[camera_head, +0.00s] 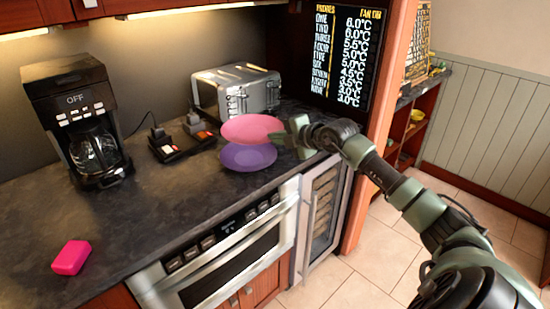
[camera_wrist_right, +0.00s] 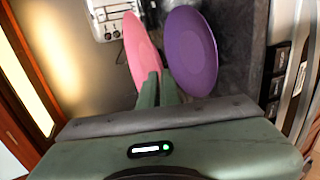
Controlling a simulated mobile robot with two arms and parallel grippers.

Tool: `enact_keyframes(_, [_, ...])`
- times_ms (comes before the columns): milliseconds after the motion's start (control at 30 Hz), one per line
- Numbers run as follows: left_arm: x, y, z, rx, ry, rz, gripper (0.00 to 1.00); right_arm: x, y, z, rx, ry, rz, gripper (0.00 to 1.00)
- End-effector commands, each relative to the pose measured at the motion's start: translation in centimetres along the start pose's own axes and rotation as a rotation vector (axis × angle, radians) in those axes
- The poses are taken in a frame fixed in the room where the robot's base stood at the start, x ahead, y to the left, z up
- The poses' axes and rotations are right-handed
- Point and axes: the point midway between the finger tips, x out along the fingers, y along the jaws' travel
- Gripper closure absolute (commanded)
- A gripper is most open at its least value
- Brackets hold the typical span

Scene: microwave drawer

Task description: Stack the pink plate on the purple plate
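The pink plate (camera_head: 252,127) is over the counter, just behind the purple plate (camera_head: 248,158) in the head view. My right gripper (camera_head: 290,136) is at the pink plate's right edge, its fingers close together on the rim. In the right wrist view the fingers (camera_wrist_right: 158,90) meet the near end of the pink plate (camera_wrist_right: 141,45), with the purple plate (camera_wrist_right: 191,50) apart to their right. Whether the pink plate is lifted or touches the counter is hard to tell. The purple plate rests on the counter near its front edge. My left gripper is not in view.
A toaster (camera_head: 236,91) stands behind the plates. Small dark holders (camera_head: 166,146) with packets are left of them, and a coffee maker (camera_head: 84,118) is further left. A bright pink block (camera_head: 71,257) lies at the front left. The counter (camera_head: 160,215) between is clear.

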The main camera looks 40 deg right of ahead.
Motion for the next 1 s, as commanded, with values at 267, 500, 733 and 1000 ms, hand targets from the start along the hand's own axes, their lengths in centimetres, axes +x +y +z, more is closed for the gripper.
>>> enact_keyframes(267, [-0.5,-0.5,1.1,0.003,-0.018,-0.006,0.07,1.5,-3.3,0.0,0.000,0.001,0.001,1.00])
enact_keyframes(500, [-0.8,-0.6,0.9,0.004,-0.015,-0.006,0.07,2.9,-6.4,0.0,0.002,0.000,0.000,1.00])
enact_keyframes(733, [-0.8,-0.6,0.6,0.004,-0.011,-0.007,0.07,3.3,-7.2,0.0,-0.001,0.001,0.003,1.00])
enact_keyframes(1000, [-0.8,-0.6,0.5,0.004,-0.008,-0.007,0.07,3.5,-7.5,0.0,0.001,0.001,0.002,1.00])
